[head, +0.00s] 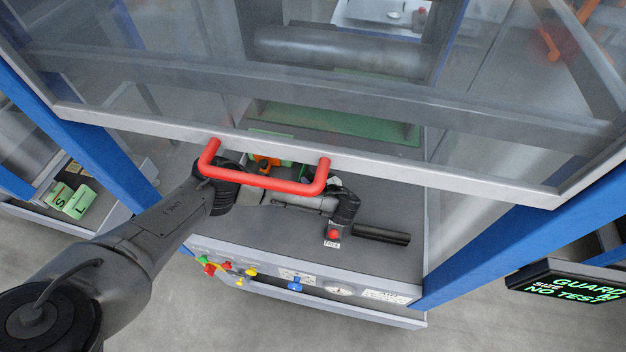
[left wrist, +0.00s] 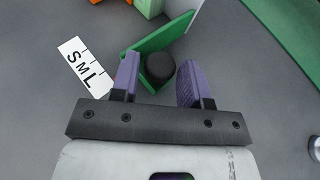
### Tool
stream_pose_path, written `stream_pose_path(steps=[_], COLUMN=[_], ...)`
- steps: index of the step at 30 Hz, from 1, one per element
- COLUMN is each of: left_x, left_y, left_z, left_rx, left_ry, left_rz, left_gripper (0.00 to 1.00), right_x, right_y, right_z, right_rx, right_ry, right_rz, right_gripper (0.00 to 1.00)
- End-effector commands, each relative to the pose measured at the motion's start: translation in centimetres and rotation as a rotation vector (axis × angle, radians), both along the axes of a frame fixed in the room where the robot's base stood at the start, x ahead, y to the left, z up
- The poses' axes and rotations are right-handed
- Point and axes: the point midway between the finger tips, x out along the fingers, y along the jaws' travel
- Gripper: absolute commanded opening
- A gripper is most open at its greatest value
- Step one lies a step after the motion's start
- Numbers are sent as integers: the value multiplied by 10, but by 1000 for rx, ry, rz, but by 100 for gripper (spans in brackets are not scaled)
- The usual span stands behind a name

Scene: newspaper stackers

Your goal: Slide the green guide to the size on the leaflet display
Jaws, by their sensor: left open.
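The green guide (left wrist: 152,38) with a black round knob (left wrist: 160,67) lies on the grey bed in the left wrist view. My left gripper (left wrist: 159,63) is open, its purple fingers on either side of the knob; contact cannot be told. A white S-M-L scale (left wrist: 84,68) lies just left of the guide; which letter the guide marks is unclear. In the head view my left arm reaches under the raised guard, and its fingertips are hidden. The display (head: 570,284) at right reads "GUARD", "SIZE" and "NO TEST"; its right side is cut off and the size letter is unreadable.
The clear guard (head: 330,110) with its red handle (head: 265,182) hangs over my arm. A red button (head: 333,235) and a dark bar (head: 382,235) sit on the bed to the right. Coloured knobs (head: 225,268) line the front panel. Blue posts (head: 520,240) flank the machine.

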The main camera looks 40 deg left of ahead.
Motion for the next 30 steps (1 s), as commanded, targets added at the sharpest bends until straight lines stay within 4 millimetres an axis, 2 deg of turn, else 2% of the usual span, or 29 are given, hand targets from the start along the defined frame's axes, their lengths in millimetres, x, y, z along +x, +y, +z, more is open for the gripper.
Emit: stream_pose_path(steps=[8,21,30], left_x=[0,0,3], left_y=[1,1,-2], left_z=[0,0,2], left_rx=[0,0,0], left_ry=[0,-1,0], left_rz=[0,0,-17], left_gripper=[42,0,0], right_x=[0,0,-1], right_y=[1,0,-2], right_z=[0,0,6], right_rx=[5,1,-6], right_ry=[1,0,1], right_rz=[-3,-1,3], right_gripper=[50,50,50])
